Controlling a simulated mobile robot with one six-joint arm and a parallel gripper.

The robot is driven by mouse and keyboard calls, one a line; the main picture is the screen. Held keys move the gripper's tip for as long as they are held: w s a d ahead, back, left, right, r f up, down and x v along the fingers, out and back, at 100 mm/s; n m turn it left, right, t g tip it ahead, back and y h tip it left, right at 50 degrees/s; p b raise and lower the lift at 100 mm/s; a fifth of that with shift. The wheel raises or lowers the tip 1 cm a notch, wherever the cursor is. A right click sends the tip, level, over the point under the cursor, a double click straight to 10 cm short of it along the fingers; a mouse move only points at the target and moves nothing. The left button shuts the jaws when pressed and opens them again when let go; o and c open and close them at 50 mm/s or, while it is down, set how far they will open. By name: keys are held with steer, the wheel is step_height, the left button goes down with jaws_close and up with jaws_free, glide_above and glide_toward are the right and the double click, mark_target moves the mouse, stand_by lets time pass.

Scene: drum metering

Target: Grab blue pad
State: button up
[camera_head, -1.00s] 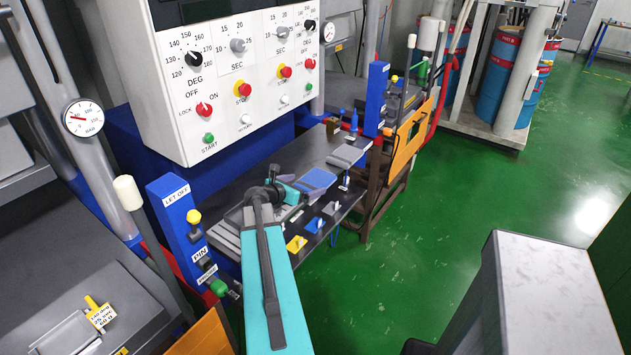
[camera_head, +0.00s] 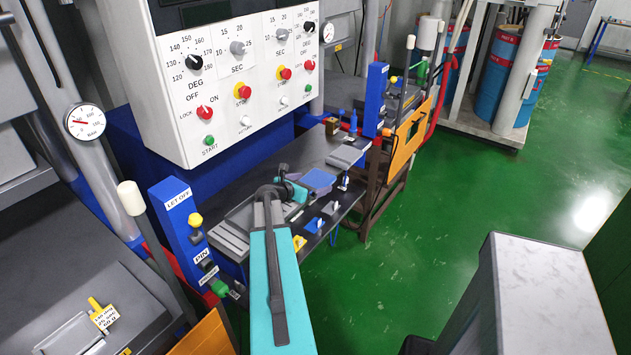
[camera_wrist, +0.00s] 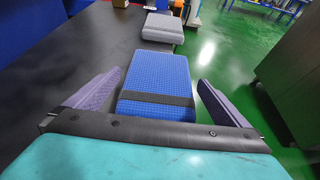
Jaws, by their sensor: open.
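The blue pad (camera_wrist: 156,80) lies flat on the dark table in the wrist view, with a dark band across its near part. In the head view the blue pad (camera_head: 319,179) is on the table, just beyond the end of my arm. My gripper (camera_wrist: 161,88) is open, with one purple-grey finger on each side of the pad's near half. Both fingers look apart from the pad. How their height compares with the pad is hard to tell. In the head view my gripper (camera_head: 298,190) is small and partly hidden by the arm.
A grey pad (camera_wrist: 163,28) lies beyond the blue one. In the head view, yellow (camera_head: 299,243) and blue tagged items sit along the table's front edge. A blue LET OFF post (camera_head: 184,222) stands left of my arm. The control panel hangs behind. Green floor is open at right.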

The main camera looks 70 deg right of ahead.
steer(key=shift+s+d+f, duration=0.2)
steer(key=shift+d+f, duration=0.1)
steer(key=shift+d, duration=0.25)
steer(key=c, duration=1)
